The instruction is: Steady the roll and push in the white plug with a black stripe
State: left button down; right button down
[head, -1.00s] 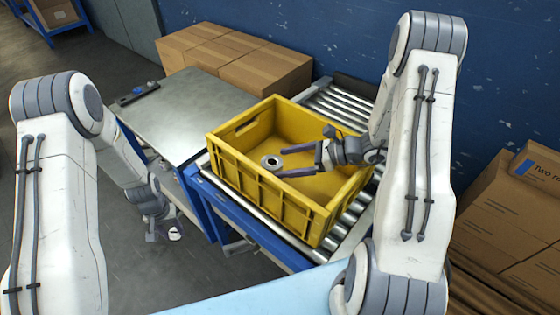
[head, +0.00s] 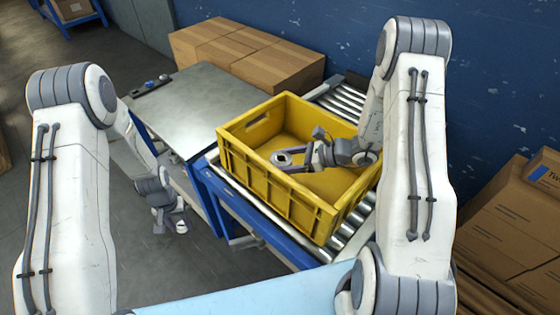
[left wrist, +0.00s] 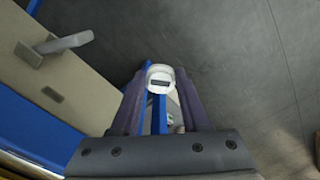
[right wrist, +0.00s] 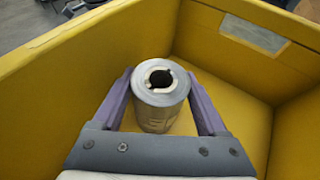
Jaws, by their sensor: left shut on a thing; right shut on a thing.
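The roll (right wrist: 160,106) is grey-silver with a dark open core on top. It stands upright inside the yellow crate (head: 262,187), and it also shows in the head view (head: 282,158). My right gripper (right wrist: 161,92) is shut on its sides. The plug (left wrist: 160,80) is white with a black stripe on the face I see. My left gripper (left wrist: 161,85) is shut on it, in the air over the floor left of the crate. In the head view the left gripper (head: 172,219) hangs low, well apart from the roll, and the plug is small there.
The crate rests on a roller conveyor (head: 340,101); its walls surround the roll. A metal table (head: 190,108) stands left of it, with a dark tray (head: 150,87) holding small blue things. Cardboard boxes (head: 245,52) lie behind, more boxes (head: 500,215) at right.

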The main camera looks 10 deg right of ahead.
pick_arm(q)
jog(key=w+d+r+m, duration=0.1)
jog(key=d+r+m, duration=0.1)
jog(key=d+r, duration=0.5)
jog(key=w+d+r+m, duration=0.1)
jog(key=d+r+m, duration=0.2)
jog(key=d+r, duration=0.5)
jog(key=w+d+r+m, duration=0.2)
jog(key=d+r, duration=0.6)
jog(key=r, duration=0.5)
jog(key=shift+w+r+m, duration=0.1)
jog(key=shift+r+m, duration=0.1)
jog(key=shift+m, duration=0.1)
jog(key=shift+n, duration=0.6)
jog(key=shift+s+d+f, duration=0.2)
jog(key=shift+d+f, duration=0.65)
jog(key=shift+d, duration=0.65)
jog(key=shift+s+d+f, duration=0.2)
jog(key=shift+d+f, duration=0.6)
jog(key=shift+d, duration=0.75)
jog(key=shift+s+d+f, duration=0.2)
jog(key=shift+d+f, duration=0.65)
jog(key=shift+d, duration=0.65)
jog(key=shift+f, duration=1)
